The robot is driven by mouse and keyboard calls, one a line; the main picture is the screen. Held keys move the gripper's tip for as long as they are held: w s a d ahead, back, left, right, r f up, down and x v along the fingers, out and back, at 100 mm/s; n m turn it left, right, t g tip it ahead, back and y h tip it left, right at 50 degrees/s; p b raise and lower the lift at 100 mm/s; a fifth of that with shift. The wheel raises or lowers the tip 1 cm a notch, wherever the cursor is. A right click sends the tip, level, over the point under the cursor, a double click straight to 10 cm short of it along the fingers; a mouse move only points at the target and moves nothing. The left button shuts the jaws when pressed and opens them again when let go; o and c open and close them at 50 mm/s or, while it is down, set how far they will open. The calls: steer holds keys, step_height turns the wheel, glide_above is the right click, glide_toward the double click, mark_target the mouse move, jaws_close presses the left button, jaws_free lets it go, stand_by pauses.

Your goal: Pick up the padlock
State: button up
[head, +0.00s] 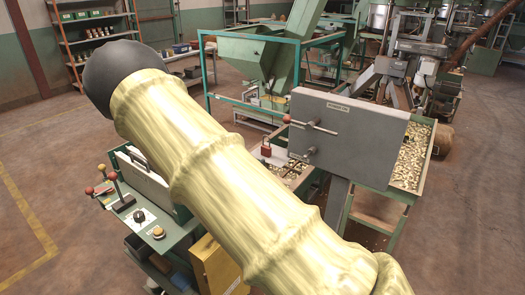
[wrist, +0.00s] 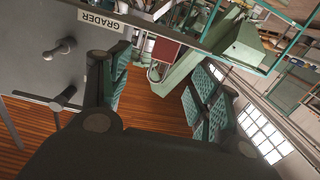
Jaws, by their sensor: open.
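The padlock (head: 266,150) has a red body and a grey shackle. In the head view it is upright just left of the grey grader panel (head: 348,136), above a dark tray. In the wrist view, which is upside down, the padlock (wrist: 166,50) lies beyond my fingertips, near the top centre, with its shackle pointing down in the picture. My gripper (wrist: 158,85) is open and empty, its two teal-padded fingers wide apart. The padlock appears in the gap between them, nearer the left finger. In the head view my gripper is hidden.
The grader panel with its knobs and lever (wrist: 62,98) stands close to my left finger in the wrist view. A tray of nuts (head: 411,158) is right of the panel. A green control bench with levers (head: 114,187) stands at left. Open floor lies at far left and right.

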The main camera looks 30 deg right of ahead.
mark_target(265, 148)
steer(key=shift+m, duration=0.3)
steer(key=shift+w+r+p+x, duration=0.2)
steer(key=shift+p+x, duration=0.45)
steer(key=shift+x, duration=1.2)
steer(key=shift+w+r+p+x, duration=0.15)
steer(key=shift+p+x, duration=0.45)
steer(key=shift+x, duration=1.3)
steer(key=shift+w+r+p+x, duration=0.1)
steer(key=shift+r+p+x, duration=0.4)
steer(key=shift+x, duration=1.35)
steer(key=shift+a+f, duration=0.15)
steer(key=shift+f, duration=0.05)
steer(key=c, duration=1.2)
